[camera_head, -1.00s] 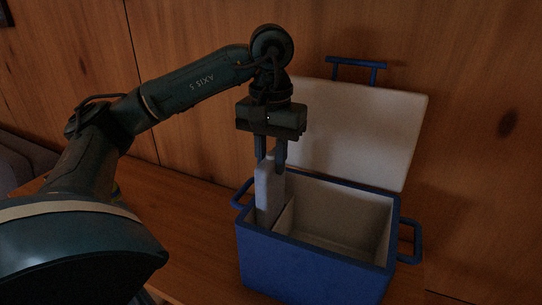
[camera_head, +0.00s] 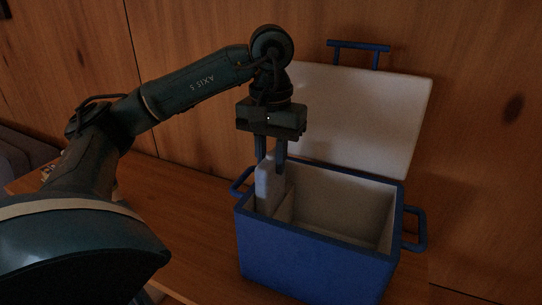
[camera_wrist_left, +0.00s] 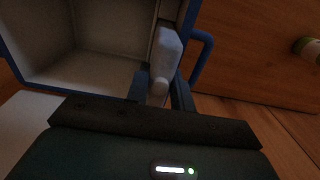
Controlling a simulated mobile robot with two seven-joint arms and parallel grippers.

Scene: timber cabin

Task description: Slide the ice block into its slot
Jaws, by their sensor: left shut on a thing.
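The ice block (camera_head: 264,186) is a pale, upright slab at the left end of the blue cooler (camera_head: 312,262). My left gripper (camera_head: 270,160) points down and is shut on its top. The block's lower part is inside the cooler, between the left wall and a thin divider (camera_head: 286,208). Its bottom end is hidden by the front wall. In the left wrist view the block (camera_wrist_left: 167,50) lies between the two fingers (camera_wrist_left: 160,90), beside the divider. My right gripper is not in view.
The cooler's white-lined lid (camera_head: 360,120) stands open behind it. The large compartment (camera_head: 342,212) right of the divider is empty. Blue handles (camera_head: 414,230) stick out at the sides. A small cylindrical object (camera_wrist_left: 308,48) lies at the right of the wrist view.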

